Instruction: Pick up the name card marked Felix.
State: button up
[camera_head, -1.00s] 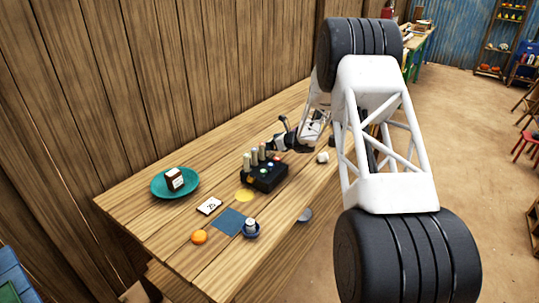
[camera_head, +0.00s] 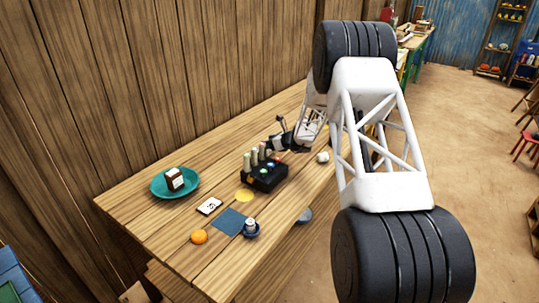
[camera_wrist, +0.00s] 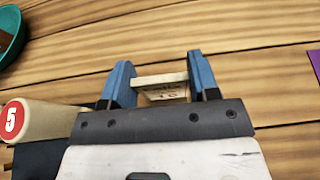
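My gripper (camera_wrist: 160,80) shows in the wrist view with two blue fingers. A small pale wooden card (camera_wrist: 161,90) lies between them and its ends meet both fingers, so the gripper looks shut on it. The card has dark lettering on its face, too small and blurred for me to read for sure. In the head view my gripper (camera_head: 283,130) is beyond the black block with pegs, at the wall side of the table, and I cannot make out the card there.
The black block (camera_head: 265,178) holds several pegs; a peg marked 5 (camera_wrist: 35,121) is left of my gripper.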

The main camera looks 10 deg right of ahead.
jog(key=c, duration=0.6)
jog(key=shift+r, duration=5)
